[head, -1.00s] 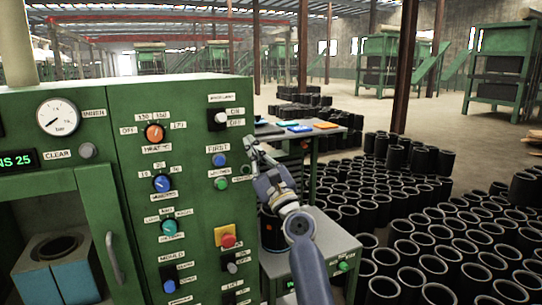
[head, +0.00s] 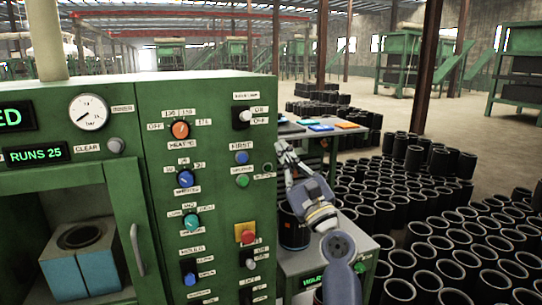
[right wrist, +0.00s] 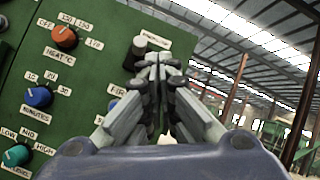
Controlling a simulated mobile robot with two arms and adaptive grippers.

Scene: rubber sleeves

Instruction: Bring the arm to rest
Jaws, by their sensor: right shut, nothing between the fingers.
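In the head view the gripper points up and away, to the right of the blue button (head: 242,157) and green button (head: 242,181). I cannot tell whether it touches the panel. My left gripper is not in view.
The panel carries an orange knob (head: 181,130), a red button (head: 247,236) and a gauge (head: 88,112). A bench with coloured trays (head: 315,127) stands behind my arm. Many black sleeves (head: 425,262) cover the floor at right. A mould (head: 78,262) sits in the open bay.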

